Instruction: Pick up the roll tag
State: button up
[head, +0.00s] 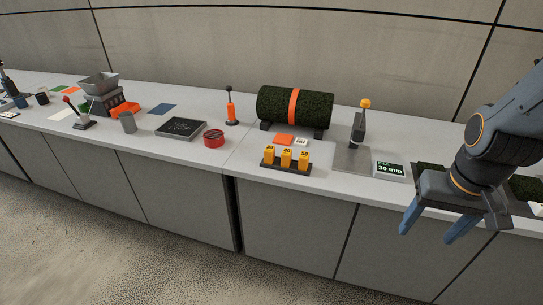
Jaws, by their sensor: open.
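A turf roll (272,104) with an orange band lies on dark supports on the counter. In front of it are a small white card with dark marks (301,142) and a flat orange square (284,140). Nearer the front edge, a black rack (285,168) holds three yellow tags (287,157) upright. I cannot tell which of these small pieces is the roll tag. My gripper (425,237) is open and empty at the right, in front of the counter's front edge. Its two blue fingers point down, well to the right of the rack and the white card.
A "30 mm" sign (390,169) stands between the rack and my arm, beside a grey plate with a yellow-knobbed upright tool (361,121). A red ring-shaped item (214,139), a dark tray (181,129) and a hopper machine (102,96) stand to the left.

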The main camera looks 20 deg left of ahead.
aim_at(269, 152)
jog(key=u, duration=0.35)
jog(key=k, duration=0.45)
jog(key=u, duration=1.55)
jog(key=i, duration=1.65)
jog(key=z, duration=0.95)
jog(key=i, duration=0.5)
jog(key=z, duration=0.4)
